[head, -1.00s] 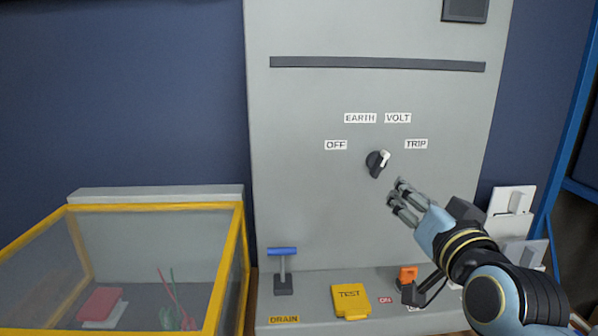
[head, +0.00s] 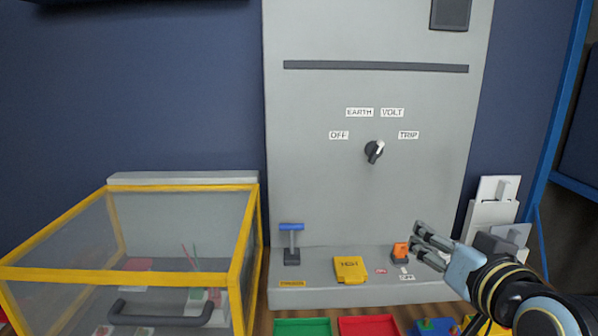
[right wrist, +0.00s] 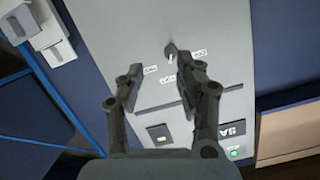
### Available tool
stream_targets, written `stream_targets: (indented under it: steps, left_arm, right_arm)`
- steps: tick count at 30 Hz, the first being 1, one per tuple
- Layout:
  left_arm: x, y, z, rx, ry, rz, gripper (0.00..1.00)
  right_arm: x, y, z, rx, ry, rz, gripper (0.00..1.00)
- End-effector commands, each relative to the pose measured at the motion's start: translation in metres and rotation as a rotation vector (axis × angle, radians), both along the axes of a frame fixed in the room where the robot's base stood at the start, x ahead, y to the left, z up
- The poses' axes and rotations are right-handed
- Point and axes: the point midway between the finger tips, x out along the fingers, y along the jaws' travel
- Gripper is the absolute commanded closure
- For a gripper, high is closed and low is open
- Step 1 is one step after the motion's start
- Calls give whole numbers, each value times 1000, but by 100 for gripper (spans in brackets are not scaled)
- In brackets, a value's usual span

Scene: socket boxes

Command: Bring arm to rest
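My right gripper (head: 428,245) is in the lower right of the head view, in front of the grey panel (head: 320,190) and apart from it. In the right wrist view its two fingers (right wrist: 157,85) stand apart with nothing between them. The dark rotary knob with a white pointer (head: 374,151) is on the panel, among the labels OFF, EARTH, VOLT and TRIP. The knob also shows in the right wrist view (right wrist: 171,50), beyond the fingertips. My left gripper is not in view.
A yellow-framed clear box (head: 130,272) with a dark handle stands at the left. The panel's ledge holds a blue T-handle (head: 291,228), a yellow TEST block (head: 350,269) and an orange switch (head: 400,252). Green (head: 302,327) and red (head: 368,326) trays lie below. White boxes (head: 492,205) are at the right.

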Motion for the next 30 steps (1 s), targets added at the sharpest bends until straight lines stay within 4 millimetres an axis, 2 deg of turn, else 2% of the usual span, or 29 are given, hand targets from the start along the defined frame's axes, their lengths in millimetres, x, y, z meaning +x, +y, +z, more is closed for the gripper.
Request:
stream_targets:
  steps: [8, 15, 21, 26, 27, 30]
  left_arm:
    - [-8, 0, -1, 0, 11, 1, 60]
    - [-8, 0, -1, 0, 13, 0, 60]
    - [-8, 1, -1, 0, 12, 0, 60]
    - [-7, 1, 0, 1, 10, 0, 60]
    - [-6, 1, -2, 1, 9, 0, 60]
    - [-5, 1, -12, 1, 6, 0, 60]
  right_arm:
    - [-69, -16, -53, -134, 303, 59, 64]
    - [-150, -36, -88, -253, 601, 107, 64]
    - [-219, -53, -102, -337, 828, 138, 64]
    - [-269, -66, -103, -392, 990, 156, 64]
    - [-278, -69, -107, -401, 1021, 159, 64]
    - [-268, -70, -147, -394, 1027, 157, 64]
